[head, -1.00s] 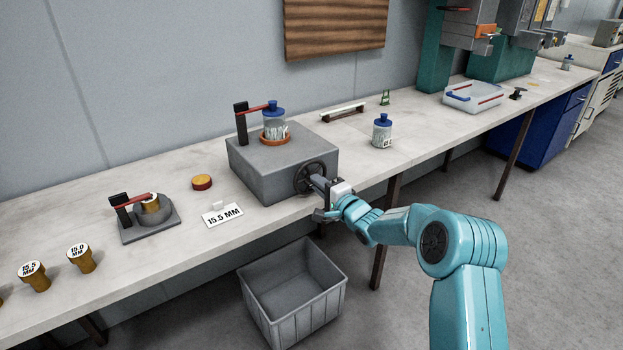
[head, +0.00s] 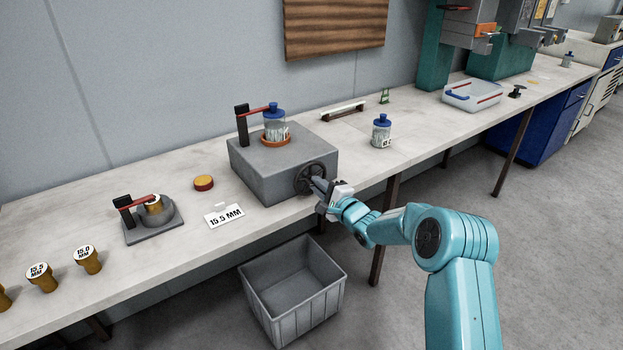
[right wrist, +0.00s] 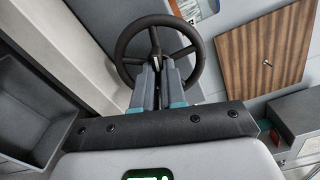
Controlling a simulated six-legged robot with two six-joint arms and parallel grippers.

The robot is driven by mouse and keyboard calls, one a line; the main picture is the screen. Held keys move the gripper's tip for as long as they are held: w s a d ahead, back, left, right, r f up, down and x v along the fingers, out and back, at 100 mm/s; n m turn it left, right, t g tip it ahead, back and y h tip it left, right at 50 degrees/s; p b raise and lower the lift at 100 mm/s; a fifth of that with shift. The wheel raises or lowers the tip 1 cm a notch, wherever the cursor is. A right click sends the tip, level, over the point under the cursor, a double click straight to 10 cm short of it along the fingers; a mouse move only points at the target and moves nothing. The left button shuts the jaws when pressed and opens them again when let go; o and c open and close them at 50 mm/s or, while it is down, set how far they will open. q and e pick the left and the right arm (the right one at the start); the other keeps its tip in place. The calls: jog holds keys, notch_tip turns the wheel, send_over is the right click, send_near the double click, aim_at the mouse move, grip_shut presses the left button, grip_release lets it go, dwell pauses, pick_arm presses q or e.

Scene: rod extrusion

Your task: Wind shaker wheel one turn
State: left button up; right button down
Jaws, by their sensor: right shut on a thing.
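The grey shaker box (head: 270,176) stands on the bench with a dark spoked wheel (head: 303,187) on its right side. A blue-capped jar (head: 273,122) sits in a brown ring on top of the box, under a red clamp arm (head: 256,108). My right gripper (head: 319,185) is at the wheel's lower right edge. My left gripper is not in view.
A grey bin (head: 292,290) stands on the floor below the bench edge. A 15.5 MM sign (head: 224,215) and a second clamp stand (head: 153,225) are left of the box. Another blue-capped jar (head: 381,131) stands to its right, near my arm.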

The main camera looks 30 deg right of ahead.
jog(key=shift+m+p, duration=0.55)
jog(key=shift+m, duration=0.55)
jog(key=shift+m+p, duration=0.45)
jog(key=shift+m, duration=0.55)
